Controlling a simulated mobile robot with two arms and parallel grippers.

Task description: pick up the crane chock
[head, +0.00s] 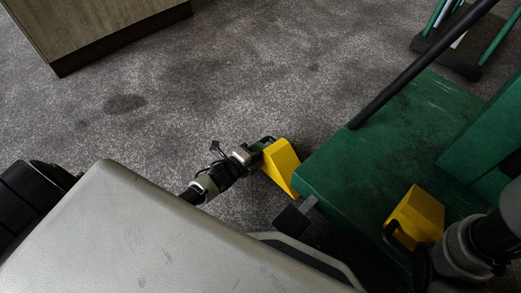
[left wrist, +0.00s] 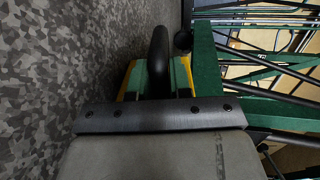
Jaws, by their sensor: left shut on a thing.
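A yellow wedge-shaped chock (head: 282,166) is at the left corner of the green trolley platform, low over or on the carpet; I cannot tell which. My left gripper (head: 264,148) is shut on it from the left. In the left wrist view, yellow edges of this chock (left wrist: 129,78) show beside the fingers, with a black curved handle (left wrist: 158,48) between them. A second yellow chock (head: 416,213) sits at the right, on or against the green platform. My right arm reaches in close to it; its gripper (head: 422,264) is dark and its fingers are unclear.
The green platform (head: 350,165) with a long black bar (head: 425,62) fills the right side. A wooden cabinet (head: 100,25) stands at the back left. Open grey carpet (head: 220,80) lies between. Green framework (left wrist: 250,75) stands right in the wrist view.

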